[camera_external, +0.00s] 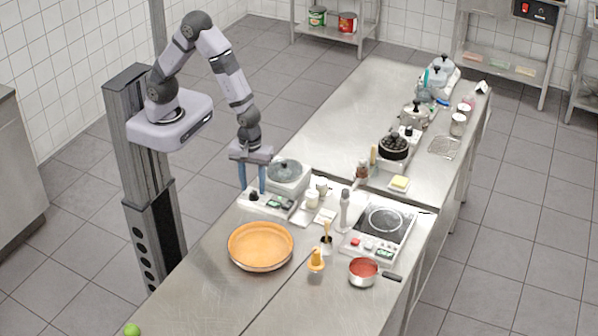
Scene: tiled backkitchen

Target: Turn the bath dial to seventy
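A pale bath unit (290,184) with a round glass lid (284,171) stands at the left edge of the steel counter. Its control panel (270,205) faces the front, with a dark dial (253,196) at its left end and green-lit parts further right. The dial's setting is too small to read. My gripper (252,190) points down at the left of the bath, its two blue fingers apart, with nothing seen held. The fingertips are close to the dial, one on either side of it in the picture; I cannot tell whether they touch it or are above it.
An orange round dish (260,246) sits in front of the panel. A red-filled saucepan (363,271) is at front right. The front left counter is mostly clear.

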